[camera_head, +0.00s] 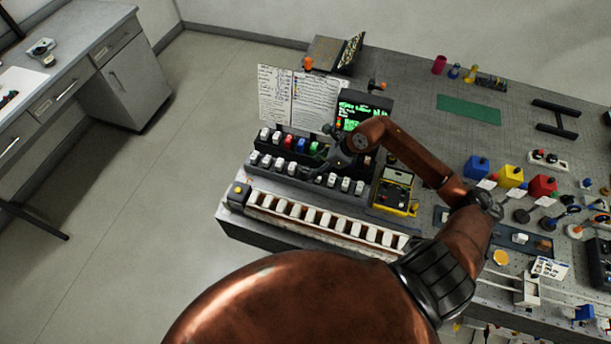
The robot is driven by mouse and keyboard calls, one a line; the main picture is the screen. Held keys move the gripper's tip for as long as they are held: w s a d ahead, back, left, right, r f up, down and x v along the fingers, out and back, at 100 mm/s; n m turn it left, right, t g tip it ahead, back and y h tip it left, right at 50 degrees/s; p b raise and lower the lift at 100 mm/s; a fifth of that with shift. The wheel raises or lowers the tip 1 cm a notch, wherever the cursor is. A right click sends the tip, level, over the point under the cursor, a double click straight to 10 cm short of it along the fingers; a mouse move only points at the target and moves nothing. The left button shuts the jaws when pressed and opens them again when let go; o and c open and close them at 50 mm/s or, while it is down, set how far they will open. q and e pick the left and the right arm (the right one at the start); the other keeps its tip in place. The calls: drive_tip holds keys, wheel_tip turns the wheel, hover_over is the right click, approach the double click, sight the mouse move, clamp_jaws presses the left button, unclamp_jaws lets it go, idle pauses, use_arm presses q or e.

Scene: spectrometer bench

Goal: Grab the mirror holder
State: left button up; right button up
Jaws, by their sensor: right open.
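My right arm, copper-coloured, reaches from the bottom across the bench. Its dark right gripper (326,163) is open over the racks of small coloured and white-capped blocks (300,146). I see nothing clearly held in it; the fingers are small and partly lost against the dark racks. I cannot say for sure which thing is the mirror holder. A flat grey-brown piece with an upright dark speckled plate (352,52) stands at the back edge, with orange knobs near it. It is well apart from the gripper. My left gripper is out of view.
A small green-lettered screen (361,113) and an open notebook (291,97) stand behind the racks. A yellow meter (395,192) is right of them, a long row of white keys (320,219) in front. Blue, yellow and red boxes (541,186) crowd the right. A green mat (468,109) lies bare.

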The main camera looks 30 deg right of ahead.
sight(306, 170)
drive_tip(key=shift+w+a+f, duration=0.2)
drive_tip(key=shift+w+a, duration=0.05)
drive_tip(key=shift+a, duration=0.1)
drive_tip(key=p+x, duration=0.1)
drive_tip(key=x, duration=0.3)
drive_tip(key=shift+w+a+p, duration=0.2)
drive_tip(key=shift+p, duration=0.15)
drive_tip(key=shift+w+a+f, duration=0.1)
drive_tip(key=shift+w+f, duration=0.05)
drive_tip(key=shift+f, duration=0.3)
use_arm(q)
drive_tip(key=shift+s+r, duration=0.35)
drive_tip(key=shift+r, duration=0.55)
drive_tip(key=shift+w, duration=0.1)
use_arm(e)
drive_tip(key=shift+c, duration=0.7)
drive_tip(key=c, duration=1.1)
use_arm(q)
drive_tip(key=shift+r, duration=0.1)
use_arm(e)
drive_tip(key=shift+r, duration=0.1)
